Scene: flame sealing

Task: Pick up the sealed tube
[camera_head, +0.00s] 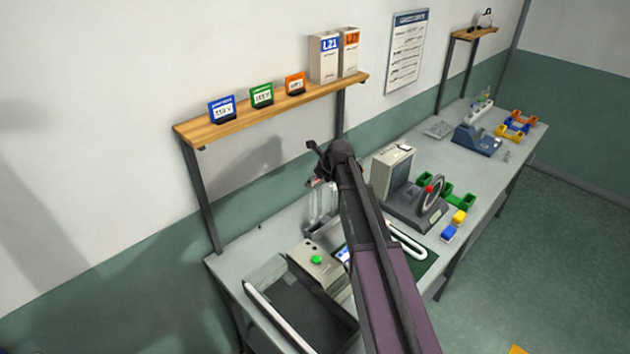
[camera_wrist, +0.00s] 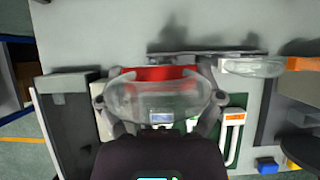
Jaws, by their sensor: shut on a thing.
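My gripper (camera_wrist: 160,97) is over the bench, its two fingers closed on the sides of a clear, see-through tube (camera_wrist: 158,98). A red part (camera_wrist: 155,73) shows just behind the clear body; I cannot tell whether it belongs to the tube. In the head view my gripper (camera_head: 318,163) is above the bench near the wall, largely hidden by my arm. Clear upright tubes (camera_head: 315,205) show below it, and I cannot tell which one is held. Another clear tube (camera_wrist: 255,68) with an orange end (camera_wrist: 304,63) shows at the right in the wrist view.
A black tray (camera_head: 305,312) and a device with a green button (camera_head: 316,260) stand at the near end of the bench. A sealing machine (camera_head: 425,205) stands to the right of my arm. A wooden shelf (camera_head: 272,108) runs along the wall above the bench.

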